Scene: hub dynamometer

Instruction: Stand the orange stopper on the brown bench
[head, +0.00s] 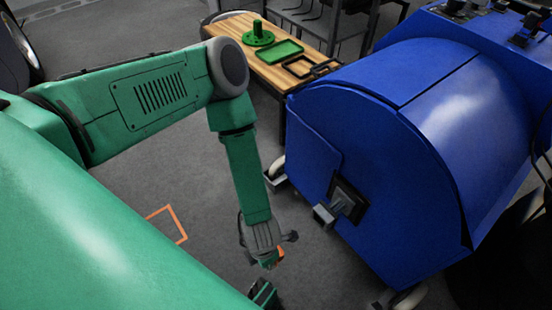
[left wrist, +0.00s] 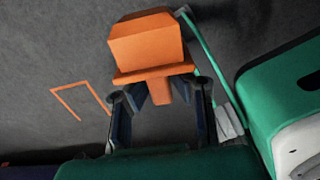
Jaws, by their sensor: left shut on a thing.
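The orange stopper (left wrist: 148,42) shows large in the left wrist view, with a blocky head, a wider flange and a narrow stem. My left gripper (left wrist: 160,108) is shut on it, with fingers on both sides near the stem. The brown bench (head: 229,30) stands at the top middle of the head view, well apart from the gripper.
On the bench are a green pegged base (head: 258,37), a green tray (head: 275,52) and black frames (head: 298,67). A big blue machine (head: 390,130) stands at the right, close to the bench. An orange outline (head: 181,228) marks the floor. Bare wood shows at the bench's left end.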

